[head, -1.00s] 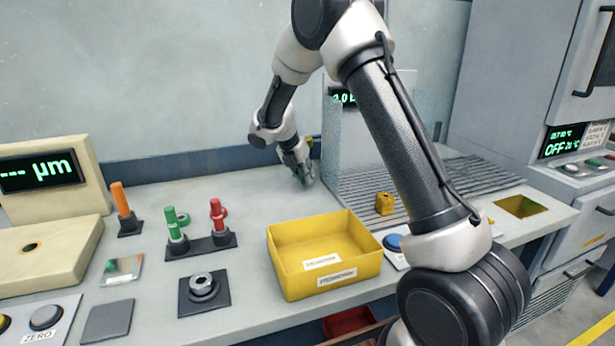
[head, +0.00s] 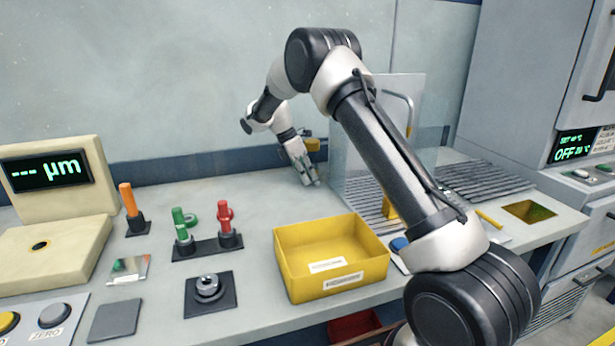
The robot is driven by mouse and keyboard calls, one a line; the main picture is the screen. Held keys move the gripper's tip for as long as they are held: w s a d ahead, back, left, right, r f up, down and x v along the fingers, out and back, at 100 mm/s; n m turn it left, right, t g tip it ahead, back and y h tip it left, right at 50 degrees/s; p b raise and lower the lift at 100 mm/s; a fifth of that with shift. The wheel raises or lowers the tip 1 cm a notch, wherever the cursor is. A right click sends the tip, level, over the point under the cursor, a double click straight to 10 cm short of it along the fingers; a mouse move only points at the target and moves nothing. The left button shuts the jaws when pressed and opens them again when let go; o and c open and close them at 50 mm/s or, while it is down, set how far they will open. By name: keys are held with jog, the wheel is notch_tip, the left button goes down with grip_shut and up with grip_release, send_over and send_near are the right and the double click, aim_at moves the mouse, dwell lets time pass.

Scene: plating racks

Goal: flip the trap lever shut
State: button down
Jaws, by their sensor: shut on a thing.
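My gripper (head: 312,181) points down at the back of the bench, left of the clear screen. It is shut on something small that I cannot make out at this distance. A yellow part (head: 313,145) shows just behind and above the gripper, close to the back wall and partly hidden by it. I cannot tell whether this belongs to the trap lever; no lever is clearly visible there.
A yellow bin (head: 290,265) stands in front of the gripper. The clear screen (head: 350,185) and slatted rack (head: 485,178) lie right. Red (head: 226,222) and green (head: 181,228) posts and an orange handle (head: 127,205) stand left. The bench between is clear.

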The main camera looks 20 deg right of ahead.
jog(key=shift+w+m, duration=0.15)
jog(key=shift+m, duration=0.15)
dwell(0.4)
jog(key=c, duration=1.5)
grip_release()
jog(key=shift+o, duration=0.2)
